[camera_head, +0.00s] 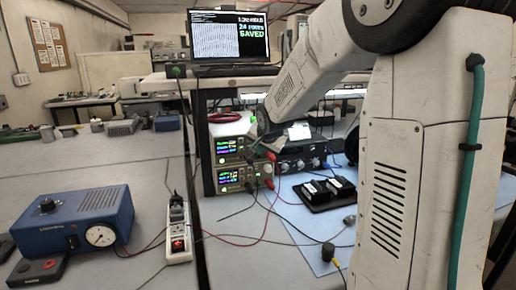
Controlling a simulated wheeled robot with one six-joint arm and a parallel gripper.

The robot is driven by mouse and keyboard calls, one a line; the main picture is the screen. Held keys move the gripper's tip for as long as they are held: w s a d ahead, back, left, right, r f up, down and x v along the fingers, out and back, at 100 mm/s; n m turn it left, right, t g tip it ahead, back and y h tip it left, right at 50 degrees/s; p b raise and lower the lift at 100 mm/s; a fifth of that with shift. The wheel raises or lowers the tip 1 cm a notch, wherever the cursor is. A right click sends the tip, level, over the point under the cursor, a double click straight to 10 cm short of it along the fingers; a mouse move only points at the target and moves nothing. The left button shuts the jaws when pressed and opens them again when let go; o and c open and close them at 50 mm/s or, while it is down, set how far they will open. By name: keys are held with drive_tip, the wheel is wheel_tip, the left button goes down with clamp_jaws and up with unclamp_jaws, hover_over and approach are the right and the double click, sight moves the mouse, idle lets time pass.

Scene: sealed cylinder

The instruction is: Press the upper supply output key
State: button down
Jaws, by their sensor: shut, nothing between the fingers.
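Two bench supplies are stacked under the raised shelf, each with a lit coloured display. The upper supply (229,151) sits on the lower supply (231,178). Their small output keys are too small to tell apart here. My arm reaches in from the right, and my gripper (262,135) is at the right side of the upper supply's front. It is shut and empty and covers part of that panel. I cannot tell whether its tip touches a key.
A laptop (230,40) reading "24 points SAVED" stands on the shelf. A black multi-knob unit (302,157) and a black fixture (325,191) are to the right. Red and black leads cross the bench. A power strip (178,232) and a blue gauge box (75,222) are left.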

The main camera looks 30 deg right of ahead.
drive_tip(key=shift+w, duration=0.1)
idle(0.4)
drive_tip(key=shift+w+d, duration=0.15)
drive_tip(key=shift+w, duration=0.15)
drive_tip(key=shift+w+d, duration=0.1)
drive_tip(key=shift+w, duration=0.25)
idle(0.6)
drive_tip(key=shift+s, duration=0.15)
drive_tip(key=shift+s+a, duration=0.25)
drive_tip(key=shift+s, duration=0.35)
drive_tip(key=s, duration=0.2)
drive_tip(key=s+a, duration=0.1)
drive_tip(key=s, duration=0.2)
drive_tip(key=shift+a, duration=0.2)
idle(1.0)
